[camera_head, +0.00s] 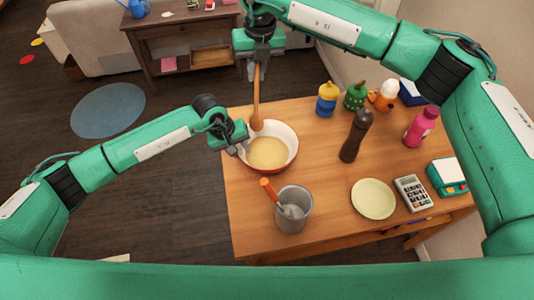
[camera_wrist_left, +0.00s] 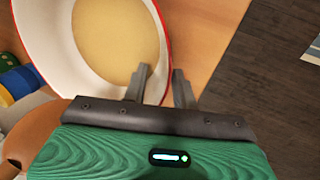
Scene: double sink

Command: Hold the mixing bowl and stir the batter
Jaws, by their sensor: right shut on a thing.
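The white mixing bowl with a red rim (camera_head: 294,138) stands on the wooden table near its left edge, with pale yellow batter (camera_head: 268,153) in it. The bowl (camera_wrist_left: 48,55) and batter (camera_wrist_left: 115,38) also show in the left wrist view. My left gripper (camera_head: 243,149) is at the bowl's left side. In the wrist view its fingers (camera_wrist_left: 160,85) are apart, one over the inside and one outside the rim. My right gripper (camera_head: 257,68) is shut on the handle of a wooden spoon (camera_head: 257,112), held upright with its head over the bowl's far left part.
A grey canister (camera_head: 294,210) with an orange-handled utensil stands in front of the bowl. A dark pepper mill (camera_head: 355,137) stands to the right, near a pale plate (camera_head: 373,199) and a calculator (camera_head: 411,194). Several bottles, including a pink one (camera_head: 421,127), line the back right.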

